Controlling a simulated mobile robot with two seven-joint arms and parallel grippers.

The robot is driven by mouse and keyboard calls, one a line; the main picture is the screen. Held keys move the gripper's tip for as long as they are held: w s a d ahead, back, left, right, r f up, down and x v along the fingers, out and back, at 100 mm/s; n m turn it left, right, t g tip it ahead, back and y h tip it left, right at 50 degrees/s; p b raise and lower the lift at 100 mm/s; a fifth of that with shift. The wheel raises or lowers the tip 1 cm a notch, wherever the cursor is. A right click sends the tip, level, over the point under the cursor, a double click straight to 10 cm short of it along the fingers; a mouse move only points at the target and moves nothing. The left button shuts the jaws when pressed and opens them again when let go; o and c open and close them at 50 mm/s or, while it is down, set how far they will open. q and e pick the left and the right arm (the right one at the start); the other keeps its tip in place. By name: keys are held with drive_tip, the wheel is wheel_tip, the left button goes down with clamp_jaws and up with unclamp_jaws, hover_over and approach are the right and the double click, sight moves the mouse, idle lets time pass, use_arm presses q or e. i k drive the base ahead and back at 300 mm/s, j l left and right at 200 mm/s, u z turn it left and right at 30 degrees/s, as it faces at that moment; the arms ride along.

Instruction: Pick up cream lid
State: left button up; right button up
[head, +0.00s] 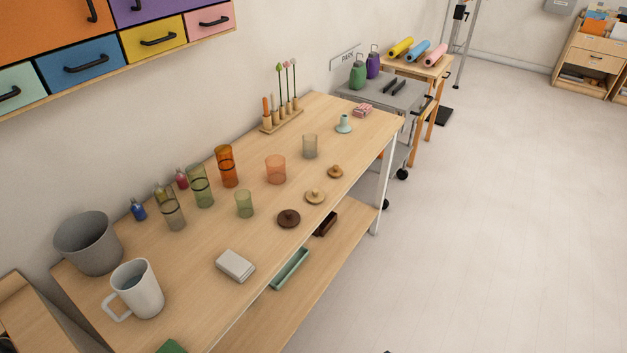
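The cream lid (315,197) is a round, pale disc with a small knob on top. It lies flat on the wooden table (205,290), near the front edge. The three lids are apart from one another. Neither of my grippers shows in the head view. A tiny dark bit at the bottom edge is too small to identify.
Glass tumblers, including a green one (244,204) and a peach one (275,170), stand behind the lids. The floor at right is clear.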

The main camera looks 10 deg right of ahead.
sight(315, 195)
drive_tip(key=k+j+u, duration=0.1)
drive_tip(key=k+u, duration=0.2)
drive_tip(key=k, duration=0.35)
drive_tip(key=i+l+u, duration=0.1)
drive_tip(key=u, duration=1.05)
drive_tip(key=i+l, duration=0.1)
drive_tip(key=l, duration=1)
drive_tip(key=i+l, duration=0.15)
drive_tip(key=l, duration=0.45)
drive_tip(key=i+l, duration=0.1)
drive_tip(key=l, duration=0.45)
